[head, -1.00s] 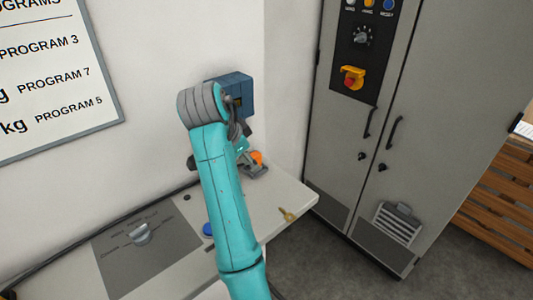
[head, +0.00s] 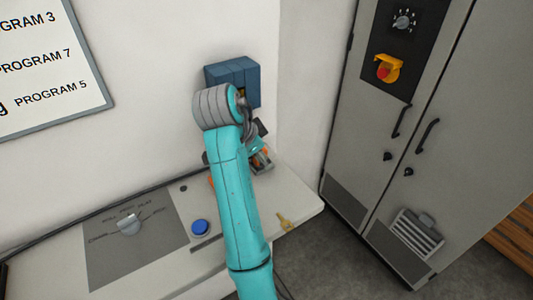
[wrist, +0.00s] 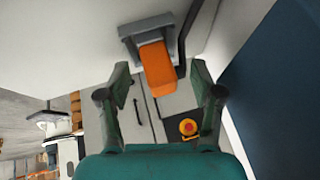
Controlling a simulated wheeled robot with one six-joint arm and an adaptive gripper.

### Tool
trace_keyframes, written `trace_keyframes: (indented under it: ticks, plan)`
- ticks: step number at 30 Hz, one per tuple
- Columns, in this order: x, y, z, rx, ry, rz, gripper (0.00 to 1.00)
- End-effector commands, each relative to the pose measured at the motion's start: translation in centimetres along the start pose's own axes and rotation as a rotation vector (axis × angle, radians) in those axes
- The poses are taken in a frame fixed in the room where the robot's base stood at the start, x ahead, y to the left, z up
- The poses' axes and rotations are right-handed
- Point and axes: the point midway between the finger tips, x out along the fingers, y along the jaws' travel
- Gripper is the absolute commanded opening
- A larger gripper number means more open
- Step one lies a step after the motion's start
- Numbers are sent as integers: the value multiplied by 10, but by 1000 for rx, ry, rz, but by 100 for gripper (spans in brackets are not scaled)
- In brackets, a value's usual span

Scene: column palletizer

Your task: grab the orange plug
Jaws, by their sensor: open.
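The orange plug (wrist: 157,68) shows in the wrist view, seated in a grey holder (wrist: 150,28). My gripper (wrist: 160,76) is open, with one finger on each side of the plug's outline and visible space beside both. I cannot tell how far the plug is from the fingertips in depth.
A blue box (head: 233,78) is on the wall behind my arm. The bench (head: 290,190) carries a blue button (head: 200,228), a selector knob (head: 129,224) and a brass key (head: 284,221). A grey cabinet (head: 350,150) with a red-and-yellow switch (head: 388,68) stands right.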

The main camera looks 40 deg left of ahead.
Motion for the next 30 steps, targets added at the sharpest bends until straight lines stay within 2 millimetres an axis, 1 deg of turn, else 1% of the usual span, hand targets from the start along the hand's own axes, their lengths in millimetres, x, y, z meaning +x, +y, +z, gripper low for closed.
trace_keyframes:
  ticks: [2, 3, 5, 6, 8, 9, 11, 24, 30]
  plan:
    - [0, 0, 0, 0, 0, 0, 66]
    - [0, 0, 0, 0, 0, 0, 63]
    - [0, 0, -1, 1, 0, 0, 48]
    - [0, 0, -1, 1, 0, 0, 38]
    - [0, 0, -1, 1, 0, 0, 23]
    - [0, 0, -1, 1, 0, 0, 13]
    - [0, 0, -1, 1, 0, -1, 0]
    - [-1, -2, -1, 0, 0, -5, 0]
    - [-12, -6, -6, 2, 1, -9, 0]
